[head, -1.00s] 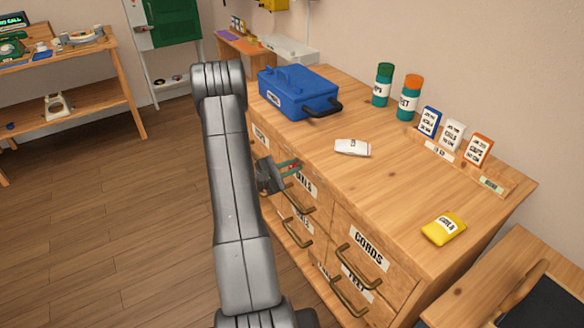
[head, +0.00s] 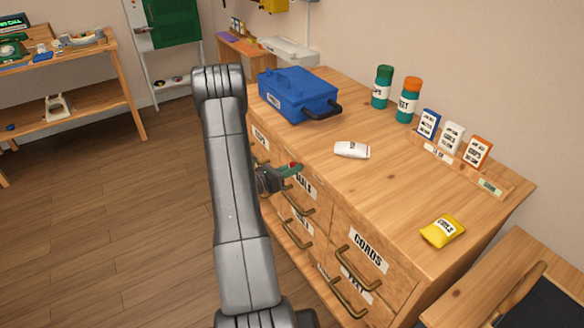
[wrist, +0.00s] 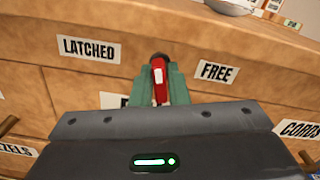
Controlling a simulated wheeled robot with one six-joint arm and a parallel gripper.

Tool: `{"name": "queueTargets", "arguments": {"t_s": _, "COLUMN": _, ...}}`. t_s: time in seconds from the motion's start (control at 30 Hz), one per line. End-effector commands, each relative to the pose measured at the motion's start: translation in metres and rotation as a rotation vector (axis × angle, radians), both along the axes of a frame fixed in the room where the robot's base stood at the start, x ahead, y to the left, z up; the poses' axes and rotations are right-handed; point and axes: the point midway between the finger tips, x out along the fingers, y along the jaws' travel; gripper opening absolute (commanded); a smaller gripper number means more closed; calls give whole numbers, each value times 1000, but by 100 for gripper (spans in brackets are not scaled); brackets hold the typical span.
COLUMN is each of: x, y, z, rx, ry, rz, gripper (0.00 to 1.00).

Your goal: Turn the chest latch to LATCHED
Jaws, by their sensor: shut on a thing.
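The chest latch (wrist: 159,78) is a red lever with a white mark, on the front of the wooden chest between two labels in the wrist view. The LATCHED label (wrist: 89,49) is to its left and the FREE label (wrist: 216,72) to its right. The lever stands roughly upright between them. My gripper (wrist: 160,88) has its green fingers shut on the lever, one on each side. In the head view my gripper (head: 289,171) is at the chest's front, partly behind my arm.
On the chest top (head: 400,180) are a blue toolbox (head: 299,92), a white packet (head: 352,150), a yellow packet (head: 443,231), two teal canisters (head: 408,100) and several small boxes. Drawer handles (head: 358,266) stick out below. Open floor (head: 100,240) lies to the left.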

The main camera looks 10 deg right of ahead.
Motion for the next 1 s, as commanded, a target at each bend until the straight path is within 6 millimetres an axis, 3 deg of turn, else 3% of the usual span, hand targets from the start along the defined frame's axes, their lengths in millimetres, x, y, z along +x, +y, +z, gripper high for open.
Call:
{"name": "queueTargets", "arguments": {"t_s": 0.5, "x": 0, "y": 0, "z": 1, "rx": -136, "ry": 376, "rz": 1, "gripper": 0}}
{"name": "queueTargets", "arguments": {"t_s": 1.0, "x": 0, "y": 0, "z": 0, "rx": -175, "ry": 484, "rz": 1, "gripper": 0}}
